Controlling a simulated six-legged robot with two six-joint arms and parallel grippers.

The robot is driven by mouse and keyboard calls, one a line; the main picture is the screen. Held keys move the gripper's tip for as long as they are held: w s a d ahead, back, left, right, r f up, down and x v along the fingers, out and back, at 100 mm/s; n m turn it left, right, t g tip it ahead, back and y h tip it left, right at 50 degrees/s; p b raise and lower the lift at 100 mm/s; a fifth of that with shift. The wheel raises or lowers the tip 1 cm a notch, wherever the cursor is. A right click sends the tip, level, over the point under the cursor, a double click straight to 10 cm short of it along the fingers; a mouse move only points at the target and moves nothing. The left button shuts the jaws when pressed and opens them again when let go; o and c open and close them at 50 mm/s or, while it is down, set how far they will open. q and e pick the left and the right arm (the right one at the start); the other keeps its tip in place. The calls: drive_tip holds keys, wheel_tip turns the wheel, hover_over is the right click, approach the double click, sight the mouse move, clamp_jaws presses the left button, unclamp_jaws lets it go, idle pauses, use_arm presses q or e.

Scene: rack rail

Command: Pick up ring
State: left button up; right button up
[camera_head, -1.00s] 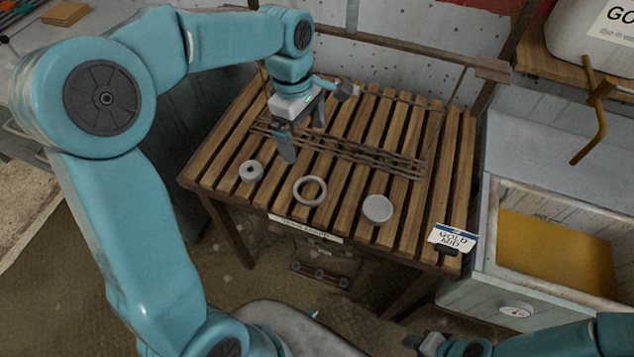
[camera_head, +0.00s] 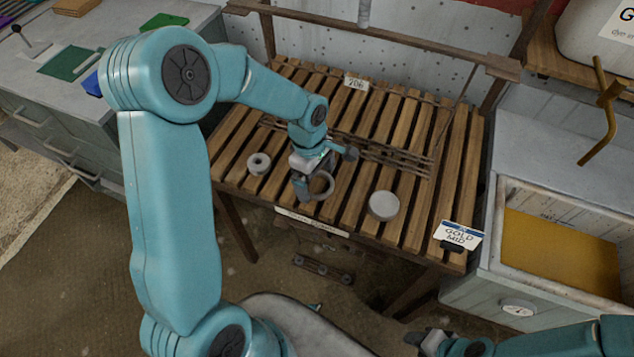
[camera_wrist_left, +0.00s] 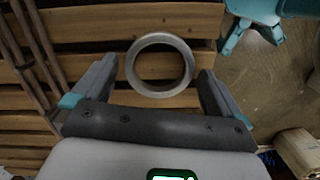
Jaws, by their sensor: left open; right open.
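A grey metal ring (camera_head: 321,186) lies on the slatted wooden table (camera_head: 420,215), between two round grey pieces. My left gripper (camera_head: 312,190) is over the ring and hides part of it in the head view. In the left wrist view the ring (camera_wrist_left: 160,65) shows whole, centred between the open fingers of my left gripper (camera_wrist_left: 158,85), with no visible contact. Its height above the ring is hard to tell. My right gripper (camera_head: 428,340) is at the bottom edge of the head view, away from the table, and only partly visible.
A small grey washer-like piece (camera_head: 258,164) lies left of the ring and a solid grey disc (camera_head: 384,205) lies right. Thin rails (camera_head: 395,160) cross the slats behind.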

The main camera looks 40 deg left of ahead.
use_arm(q)
drive_tip(key=shift+d+f, duration=0.1)
drive_tip(key=shift+f, duration=0.05)
drive_tip(key=c, duration=0.9)
